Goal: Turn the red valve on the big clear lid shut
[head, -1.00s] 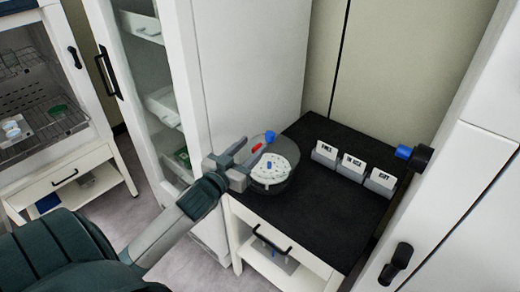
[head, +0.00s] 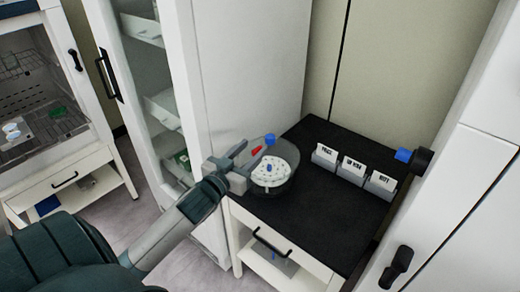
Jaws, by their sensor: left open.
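The big clear lid (head: 286,184) is a round see-through cover on the left end of the black-topped table. A white disc with small dark marks and a blue spot shows through it. The red valve (head: 256,150) is a small red bar at the lid's back left. A blue piece (head: 270,139) stands just right of it. My left gripper (head: 243,161) comes in from the left, open, its two grey fingers at the lid's left edge. The upper finger points toward the red valve; I cannot tell whether it touches. My right gripper is not in view.
Three white label cards (head: 352,169) in grey holders stand along the table's back right. The black tabletop (head: 310,215) is clear in front of them. A white cabinet wall (head: 250,65) rises behind the lid. A black fitting with a blue knob (head: 404,155) projects at right.

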